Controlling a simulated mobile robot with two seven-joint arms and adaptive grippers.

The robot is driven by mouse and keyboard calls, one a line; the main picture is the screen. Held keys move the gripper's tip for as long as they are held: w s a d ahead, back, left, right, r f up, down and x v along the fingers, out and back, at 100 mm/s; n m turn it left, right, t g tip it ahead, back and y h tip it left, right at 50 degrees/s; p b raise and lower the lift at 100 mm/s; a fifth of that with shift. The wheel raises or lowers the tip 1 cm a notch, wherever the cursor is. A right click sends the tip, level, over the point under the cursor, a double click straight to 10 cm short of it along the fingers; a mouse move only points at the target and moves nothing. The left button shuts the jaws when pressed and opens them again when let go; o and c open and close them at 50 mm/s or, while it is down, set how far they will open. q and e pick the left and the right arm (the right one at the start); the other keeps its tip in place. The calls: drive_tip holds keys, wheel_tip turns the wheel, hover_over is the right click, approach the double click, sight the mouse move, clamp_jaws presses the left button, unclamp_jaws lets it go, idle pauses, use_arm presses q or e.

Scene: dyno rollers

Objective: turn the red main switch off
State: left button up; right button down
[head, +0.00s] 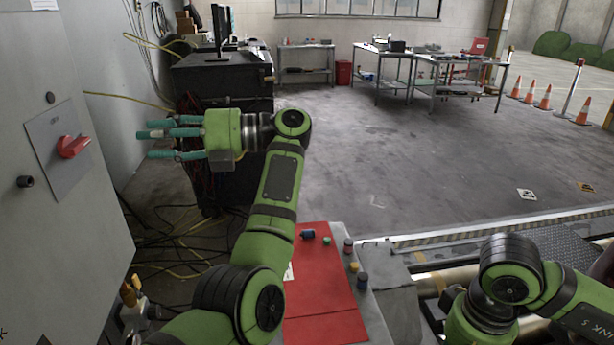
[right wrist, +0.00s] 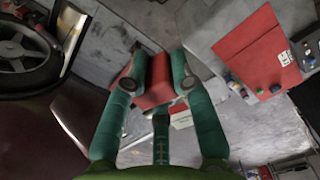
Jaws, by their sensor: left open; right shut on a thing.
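The red main switch (head: 73,147) is a red knob on a grey plate (head: 58,150) on the cabinet at the left of the head view. The knob lies tilted, its right end a little higher. My left gripper (head: 148,143) is open and empty, its teal fingers pointing left at about the knob's height. A gap shows between the fingertips and the knob. My right gripper (right wrist: 160,80) is shut on a red block-like thing (right wrist: 154,88) in the right wrist view. The fingers hide part of that thing. The right gripper is outside the head view.
The grey cabinet (head: 100,235) fills the left edge, with a dark knob (head: 25,181) on its face. A black cabinet (head: 195,85) stands behind my left arm. Cables (head: 170,250) lie on the floor. A red mat (head: 325,290) with small bottles lies on a bench.

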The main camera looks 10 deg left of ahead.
sight(82, 143)
drive_tip(key=shift+w+d+r, duration=0.1)
drive_tip(key=shift+d+r, duration=0.05)
use_arm(q)
drive_tip(key=p+x, duration=0.3)
drive_tip(key=x, duration=0.7)
drive_tip(key=shift+s+a, duration=0.2)
drive_tip(key=shift+a, duration=0.2)
use_arm(e)
wheel_tip(82, 143, up, 3)
drive_tip(key=shift+f, duration=0.1)
use_arm(q)
drive_tip(key=shift+s+a, duration=0.1)
drive_tip(key=shift+a, duration=0.3)
clamp_jaws()
